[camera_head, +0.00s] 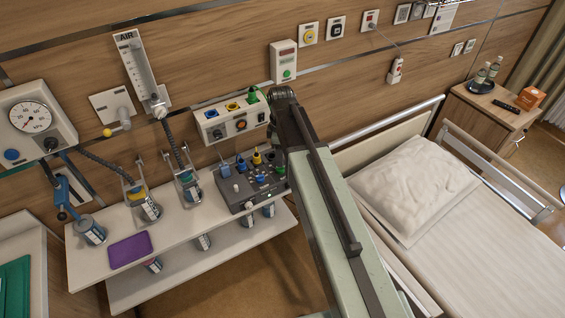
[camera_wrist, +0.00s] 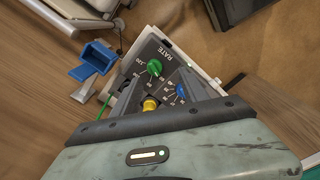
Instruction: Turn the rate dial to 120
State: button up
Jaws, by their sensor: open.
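In the wrist view, a dark panel (camera_wrist: 150,48) carries the label RATE, which appears rotated. Below it sits the green rate dial (camera_wrist: 154,68), ringed by small numbers. The setting of its pointer is too small to read. A blue knob (camera_wrist: 181,91) and a yellow knob (camera_wrist: 150,104) are on the near side of the dial. My gripper (camera_wrist: 160,78) is open, its grey fingers spread on either side of the knobs, with nothing between them clearly held. In the head view my arm hides the gripper and the dial cannot be made out for sure.
A dark console (camera_head: 231,190) with several knobs stands on the white shelf (camera_head: 190,225), beside bottles and a purple tray (camera_head: 130,249). A white wall unit (camera_head: 214,127) is above it. The bed (camera_head: 450,245) lies to the right. A blue bracket (camera_wrist: 95,60) is near the panel.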

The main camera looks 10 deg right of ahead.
aim_at(280, 169)
jog(key=w+n, duration=0.2)
jog(key=shift+n, duration=0.4)
notch_tip(280, 169, down, 8)
jog(key=b, duration=0.8)
jog(key=shift+r, duration=0.1)
